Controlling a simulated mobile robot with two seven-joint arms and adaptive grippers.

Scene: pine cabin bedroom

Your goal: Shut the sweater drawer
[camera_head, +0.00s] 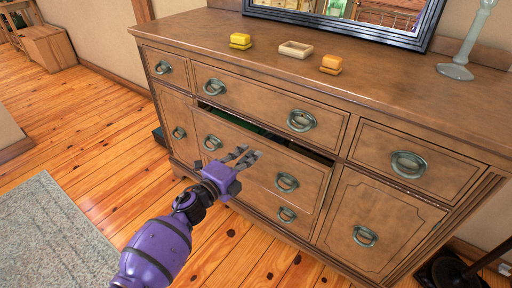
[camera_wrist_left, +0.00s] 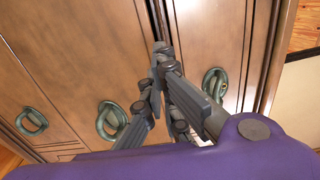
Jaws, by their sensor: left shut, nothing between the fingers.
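The sweater drawer (camera_head: 255,155) is the wide middle drawer of the brown wooden dresser, below the top row. It stands partly open, and a dark gap with something green inside shows above its front. It has two ring handles. My left gripper (camera_head: 246,156) is shut and empty, in front of the drawer face between the two handles. In the left wrist view the gripper (camera_wrist_left: 160,52) points at the wooden fronts, with ring handles around it. I cannot tell whether the fingertips touch the drawer front. My right gripper is not in view.
On the dresser top (camera_head: 340,85) stand a yellow box (camera_head: 240,41), a shallow tray (camera_head: 296,48), an orange box (camera_head: 331,64), a glass stand (camera_head: 457,70) and a framed mirror. Other drawers look closed. The wood floor (camera_head: 100,150) is clear at left, beside a grey rug (camera_head: 55,235).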

